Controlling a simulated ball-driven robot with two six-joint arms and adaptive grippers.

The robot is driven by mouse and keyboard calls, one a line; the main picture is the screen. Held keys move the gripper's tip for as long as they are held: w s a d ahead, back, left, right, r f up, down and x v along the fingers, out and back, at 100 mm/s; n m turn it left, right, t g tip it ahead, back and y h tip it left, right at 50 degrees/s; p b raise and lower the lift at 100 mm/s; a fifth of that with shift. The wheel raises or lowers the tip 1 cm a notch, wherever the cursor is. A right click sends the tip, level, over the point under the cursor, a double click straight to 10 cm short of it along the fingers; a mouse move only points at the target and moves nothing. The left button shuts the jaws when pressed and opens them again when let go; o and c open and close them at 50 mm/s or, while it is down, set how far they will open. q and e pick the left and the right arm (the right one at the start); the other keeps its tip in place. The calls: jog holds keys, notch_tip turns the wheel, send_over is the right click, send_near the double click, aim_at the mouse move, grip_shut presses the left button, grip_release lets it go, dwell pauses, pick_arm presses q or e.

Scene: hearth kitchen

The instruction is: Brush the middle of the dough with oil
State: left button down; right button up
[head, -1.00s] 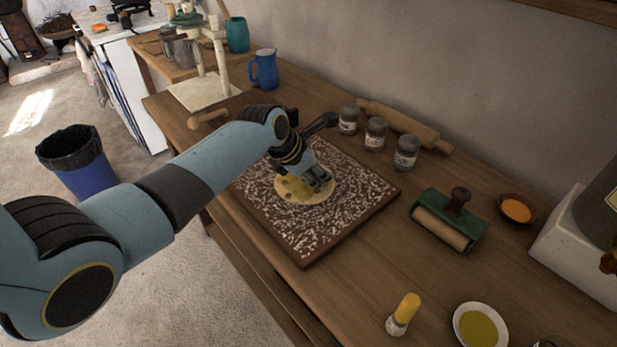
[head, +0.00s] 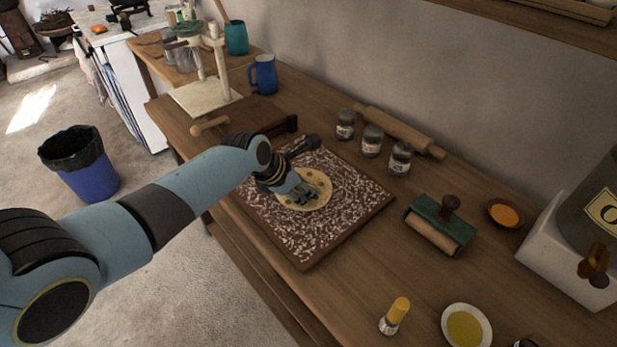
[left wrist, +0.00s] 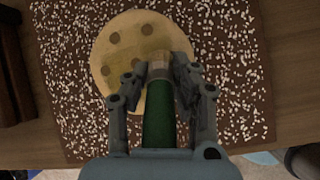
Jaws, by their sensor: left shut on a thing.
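The dough (head: 320,184) is a flat, round, pale yellow disc with several darker round spots on a brown board (head: 352,222) speckled with white. It also shows in the left wrist view (left wrist: 117,50). My left gripper (head: 300,192) is over the left, near part of the dough. In the left wrist view its fingers (left wrist: 160,85) are shut on a brush (left wrist: 158,118) with a green handle and a light collar. The bristles are hard to make out against the dough, and I cannot tell whether they touch it. A dish of yellow oil (head: 464,328) stands at the front right.
A green-framed roller (head: 440,224), an orange spice bowl (head: 504,214), several jars (head: 372,141) and a rolling pin (head: 402,131) lie right and behind. A press stand (head: 205,93) is at the back left.

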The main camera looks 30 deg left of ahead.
pick_arm(q)
jog(key=shift+w+d+f, duration=0.1)
jog(key=shift+w+d, duration=0.1)
jog(key=shift+w, duration=0.4)
jog(key=shift+w+d+b, duration=0.25)
jog(key=shift+w+b, duration=0.1)
jog(key=shift+w, duration=0.4)
jog(key=shift+w+d+b, duration=0.2)
jog(key=shift+w+b, duration=0.1)
jog(key=shift+w, duration=0.4)
jog(key=shift+w+a, duration=0.25)
jog(key=shift+a, duration=0.55)
jog(key=shift+w+a, duration=0.25)
jog(key=shift+a, duration=0.5)
jog(key=s+p, duration=0.2)
jog(key=shift+s+a+r, duration=0.2)
jog(key=shift+s+a, duration=0.1)
jog(key=shift+a, duration=0.1)
jog(key=shift+s+a+f+p, duration=0.1)
jog(key=shift+s+a+p, duration=0.15)
jog(key=shift+s+p, duration=0.5)
